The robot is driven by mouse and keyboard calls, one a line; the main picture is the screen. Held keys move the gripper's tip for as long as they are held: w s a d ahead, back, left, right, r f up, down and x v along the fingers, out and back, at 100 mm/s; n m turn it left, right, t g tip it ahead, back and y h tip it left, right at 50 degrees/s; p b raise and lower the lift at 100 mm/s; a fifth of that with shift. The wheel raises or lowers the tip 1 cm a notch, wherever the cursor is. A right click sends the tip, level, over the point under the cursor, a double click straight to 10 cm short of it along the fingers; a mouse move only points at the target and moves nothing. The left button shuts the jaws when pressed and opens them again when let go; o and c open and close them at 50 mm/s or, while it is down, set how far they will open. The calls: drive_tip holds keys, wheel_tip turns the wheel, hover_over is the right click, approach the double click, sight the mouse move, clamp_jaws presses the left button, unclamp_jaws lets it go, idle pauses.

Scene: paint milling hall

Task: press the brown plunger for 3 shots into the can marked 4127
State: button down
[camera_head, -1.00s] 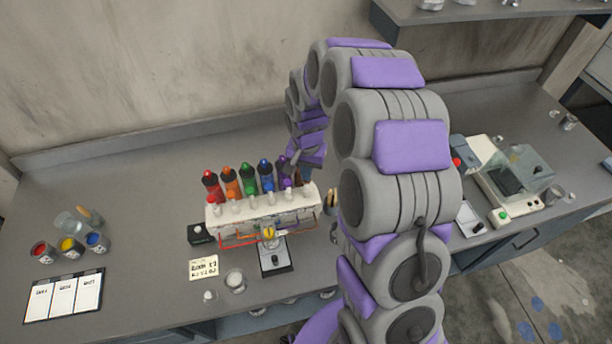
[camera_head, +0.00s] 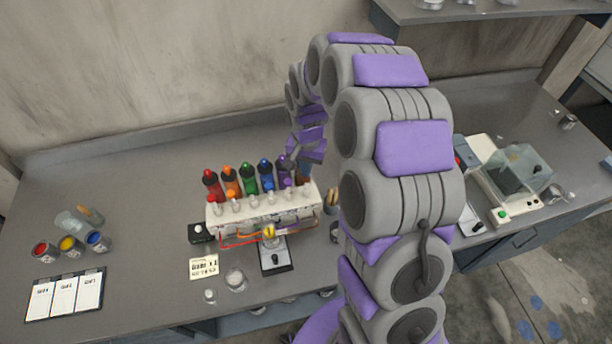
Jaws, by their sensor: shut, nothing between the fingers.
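A white dispenser (camera_head: 262,216) stands mid-bench with a row of coloured bottles along its back and white plungers along its front. The bottles run red, orange, green, blue, purple, with a brownish one (camera_head: 304,172) at the right end, partly hidden. My gripper (camera_head: 293,158) is shut and empty, small in the picture, just above and behind the purple and brown bottles. I cannot tell whether it touches anything. No marking 4127 is readable.
A note card (camera_head: 204,267), small clear cups (camera_head: 235,279) and a black box (camera_head: 200,233) lie around the dispenser. Red, yellow and blue paint pots (camera_head: 70,245) and a chart (camera_head: 65,296) are at left. A machine (camera_head: 508,180) stands at right. My arm hides the bench between.

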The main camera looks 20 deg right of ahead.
drive_tip(key=shift+f+b, duration=0.4)
drive_tip(key=shift+f, duration=1.2)
drive_tip(key=shift+r, duration=0.1)
drive_tip(key=shift+r+p, duration=0.4)
drive_tip(key=shift+r, duration=1.25)
drive_tip(key=shift+f, duration=0.2)
drive_tip(key=shift+f+b, duration=0.45)
drive_tip(key=shift+f, duration=1.05)
drive_tip(key=shift+r+p, duration=0.4)
drive_tip(key=shift+r, duration=1.3)
